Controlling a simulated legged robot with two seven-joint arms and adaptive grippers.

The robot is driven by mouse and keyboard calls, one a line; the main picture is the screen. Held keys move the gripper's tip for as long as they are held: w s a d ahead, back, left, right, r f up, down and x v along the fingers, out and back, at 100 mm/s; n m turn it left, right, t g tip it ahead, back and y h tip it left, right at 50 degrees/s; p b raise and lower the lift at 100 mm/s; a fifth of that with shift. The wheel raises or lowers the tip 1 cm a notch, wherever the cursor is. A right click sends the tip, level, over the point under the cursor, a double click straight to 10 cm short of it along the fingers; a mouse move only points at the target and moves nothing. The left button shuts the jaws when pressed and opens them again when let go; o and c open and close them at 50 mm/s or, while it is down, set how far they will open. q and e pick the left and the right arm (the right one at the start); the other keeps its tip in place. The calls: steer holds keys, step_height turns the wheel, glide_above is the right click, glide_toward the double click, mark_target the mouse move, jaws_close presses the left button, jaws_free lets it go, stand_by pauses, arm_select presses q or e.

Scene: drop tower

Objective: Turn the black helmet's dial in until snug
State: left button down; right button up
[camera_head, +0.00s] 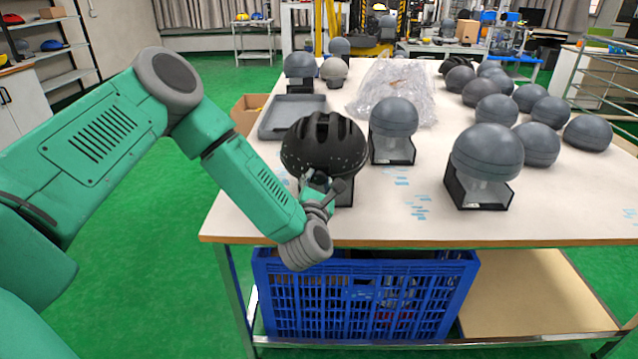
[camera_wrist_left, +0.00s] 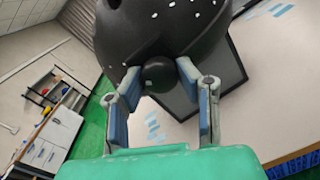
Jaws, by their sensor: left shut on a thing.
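The black helmet (camera_head: 324,143), dotted with small white specks, sits on a dark stand (camera_head: 343,193) near the front left of the table. It also fills the top of the left wrist view (camera_wrist_left: 165,25). Its dial (camera_wrist_left: 160,75) is a round black knob below the helmet's rim. My left gripper (camera_head: 322,186) is at the helmet's near side. In the left wrist view its two blue-padded fingertips (camera_wrist_left: 159,71) are on either side of the dial, shut on it. The dial is hard to make out in the head view. My right gripper is not in view.
A grey head form on a black stand (camera_head: 394,120) is close to the helmet's right. Another (camera_head: 487,155) stands further right. A grey tray (camera_head: 290,117) and a clear plastic bag (camera_head: 385,90) lie behind. A blue crate (camera_head: 365,295) is under the table (camera_head: 560,222).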

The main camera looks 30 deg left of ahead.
arm_select(q)
steer(key=m, duration=0.4)
steer(key=shift+m, duration=2.9)
steer(key=c, duration=1.2)
jaws_free()
steer(key=v, duration=1.2)
steer(key=shift+d, duration=0.1)
